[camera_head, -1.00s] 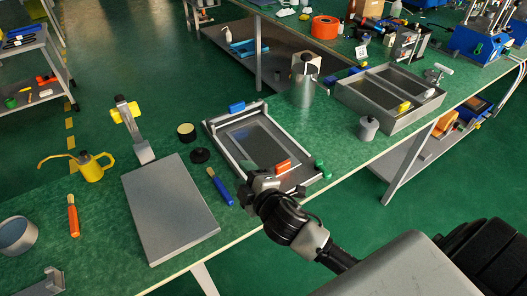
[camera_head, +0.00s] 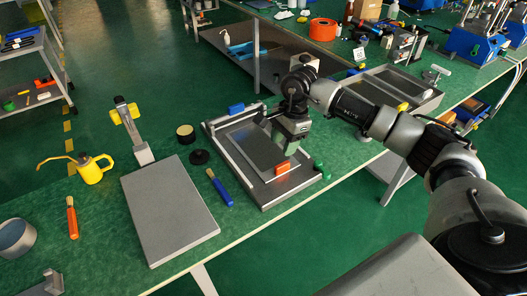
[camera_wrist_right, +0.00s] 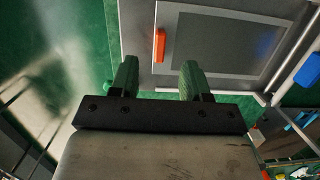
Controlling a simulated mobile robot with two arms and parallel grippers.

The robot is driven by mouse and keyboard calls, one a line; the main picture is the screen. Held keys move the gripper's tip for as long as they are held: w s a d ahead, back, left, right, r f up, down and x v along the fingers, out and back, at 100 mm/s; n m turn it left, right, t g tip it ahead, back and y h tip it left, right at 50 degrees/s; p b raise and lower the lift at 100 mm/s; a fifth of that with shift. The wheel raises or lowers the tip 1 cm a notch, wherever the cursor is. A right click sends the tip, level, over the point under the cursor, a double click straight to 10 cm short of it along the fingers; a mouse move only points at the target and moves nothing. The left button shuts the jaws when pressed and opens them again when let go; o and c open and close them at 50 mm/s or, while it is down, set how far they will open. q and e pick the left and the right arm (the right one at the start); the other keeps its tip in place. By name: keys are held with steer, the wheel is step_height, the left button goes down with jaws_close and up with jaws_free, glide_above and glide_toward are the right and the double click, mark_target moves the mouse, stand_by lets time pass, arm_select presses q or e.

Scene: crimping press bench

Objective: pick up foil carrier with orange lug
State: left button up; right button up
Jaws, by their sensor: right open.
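The foil carrier (camera_head: 255,152) is a flat grey panel with a lighter border, lying in a metal frame on the green bench. Its orange lug (camera_head: 283,169) is at the near edge. In the right wrist view the lug (camera_wrist_right: 160,45) stands out from the carrier border (camera_wrist_right: 165,18). My right gripper (camera_head: 291,148) is above the carrier's right part, close to the lug, and hides some of the panel. In the wrist view its two green fingertips (camera_wrist_right: 158,78) are apart with nothing between them, and the lug appears beyond the gap. My left gripper is out of view.
The metal frame (camera_head: 225,158) has a blue block (camera_head: 236,108) at the back and green knobs (camera_head: 321,169) at right. A blue-handled brush (camera_head: 220,188) and grey plate (camera_head: 170,210) lie to the left. A divided metal tray (camera_head: 425,100) is behind my right arm.

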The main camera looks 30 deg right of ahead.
mark_target(283, 164)
steer(key=shift+h, duration=0.4)
steer(key=f, duration=0.2)
steer(key=d+f, duration=0.1)
steer(key=f, duration=0.1)
steer(key=shift+d+f+p, duration=0.15)
steer(key=shift+p, duration=0.15)
steer(key=shift+w+a+f+p, duration=0.15)
steer(key=shift+f+p, duration=0.1)
steer(key=shift+f, duration=0.75)
steer(key=shift+w+a+f+p, duration=0.1)
steer(key=shift+f+p, duration=0.1)
steer(key=shift+f, duration=0.75)
steer(key=shift+w+a+f+p, duration=0.15)
steer(key=shift+f+p, duration=0.1)
steer(key=shift+f, duration=0.75)
steer(key=shift+s, duration=0.1)
jaws_close()
